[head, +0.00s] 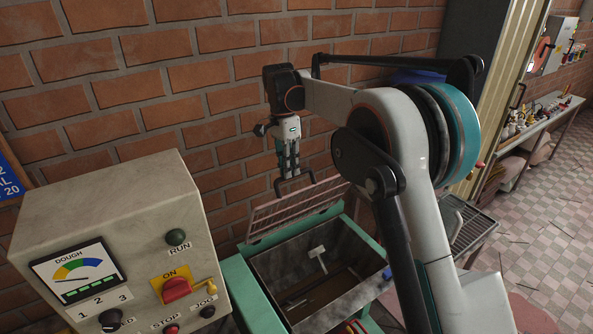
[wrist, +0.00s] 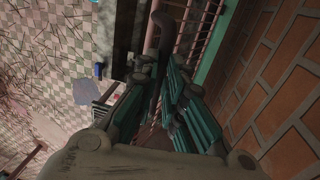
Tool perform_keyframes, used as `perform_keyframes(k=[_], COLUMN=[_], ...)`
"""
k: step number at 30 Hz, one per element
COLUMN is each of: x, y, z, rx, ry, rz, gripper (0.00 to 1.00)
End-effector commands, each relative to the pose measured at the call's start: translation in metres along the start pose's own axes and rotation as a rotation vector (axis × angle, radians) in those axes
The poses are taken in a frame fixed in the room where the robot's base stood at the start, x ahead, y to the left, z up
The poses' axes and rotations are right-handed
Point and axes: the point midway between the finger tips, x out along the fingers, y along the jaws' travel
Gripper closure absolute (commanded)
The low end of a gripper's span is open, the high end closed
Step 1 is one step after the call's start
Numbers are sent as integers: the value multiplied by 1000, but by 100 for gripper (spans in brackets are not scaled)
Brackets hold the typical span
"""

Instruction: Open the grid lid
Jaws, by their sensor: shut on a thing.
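The grid lid (head: 297,210) is a pinkish barred panel on the green mixing trough (head: 252,285). It stands raised and tilted up at the trough's wall side, so the trough's mouth is uncovered. Its dark handle (head: 312,187) rises from the upper edge. My gripper (head: 289,182) points down at this edge and is shut on the handle. In the wrist view the fingers (wrist: 165,88) close around the dark curved handle (wrist: 157,45), and part of the lid's bars (wrist: 194,28) shows beside them. The exact finger contact is partly hidden.
A control box (head: 120,240) with a dial and switches stands left of the trough. A brick wall (head: 190,100) rises close behind the lid. Inside the trough is a pale paddle (head: 318,258). A grated tray (head: 468,222) stands on the right, beyond my arm.

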Motion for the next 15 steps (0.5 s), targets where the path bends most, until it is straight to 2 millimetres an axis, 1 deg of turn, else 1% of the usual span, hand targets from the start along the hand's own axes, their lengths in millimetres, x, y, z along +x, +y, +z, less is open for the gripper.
perform_keyframes(k=[1,3,15], x=[9,8,7], y=[-12,-15,-19], z=[4,4,4], rx=[-4,-4,-6], ry=[-2,-2,-3], rz=[-13,-6,8], gripper=[100,100,100])
